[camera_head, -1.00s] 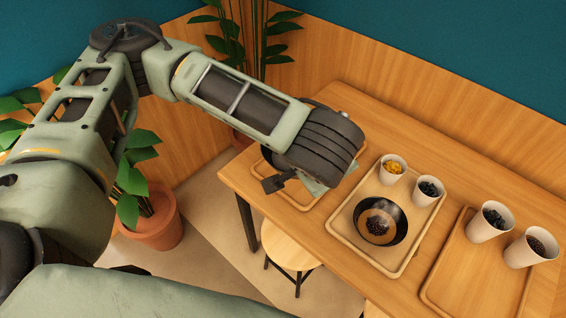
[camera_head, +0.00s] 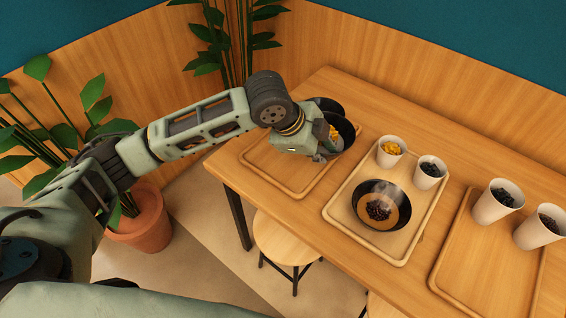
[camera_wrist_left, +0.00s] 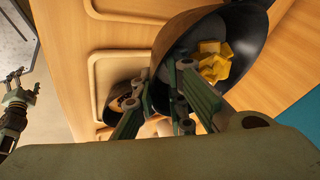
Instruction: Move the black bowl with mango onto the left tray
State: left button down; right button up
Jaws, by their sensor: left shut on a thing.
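The black bowl with mango (camera_head: 345,129) is tilted, with yellow mango cubes (camera_wrist_left: 214,66) inside. My left gripper (camera_head: 326,150) is shut on its rim, and the fingers also show at the bowl in the left wrist view (camera_wrist_left: 181,82). In the head view the bowl is beside the right back part of the left tray (camera_head: 268,163), whose visible surface is bare. I cannot tell the exact height of the bowl. What looks like my right gripper (camera_wrist_left: 16,84) is small at the left edge of the wrist view; its jaws are unclear.
Another dark round thing (camera_head: 325,103) is behind the mango bowl. The middle tray (camera_head: 342,212) holds a steaming black bowl (camera_head: 383,205), a mango cup (camera_head: 390,152) and a dark-topped cup (camera_head: 430,172). Two cups (camera_head: 497,201) stand at the right tray (camera_head: 465,262).

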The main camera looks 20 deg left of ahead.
pick_arm(q)
jog(key=a+f, duration=0.2)
jog(key=a, duration=0.1)
jog(key=w+a+f, duration=0.1)
jog(key=a+f, duration=0.1)
jog(key=a, duration=0.2)
jog(key=a+f, duration=0.2)
jog(key=a, duration=0.1)
jog(key=shift+w+a+f+p, duration=0.1)
jog(key=shift+w+a+p, duration=0.05)
jog(key=shift+a+p, duration=0.15)
jog(key=shift+f, duration=2)
jog(key=shift+f, duration=0.1)
jog(key=c, duration=1.8)
grip_release()
jog(key=shift+o, duration=0.2)
jog(key=v, duration=1.2)
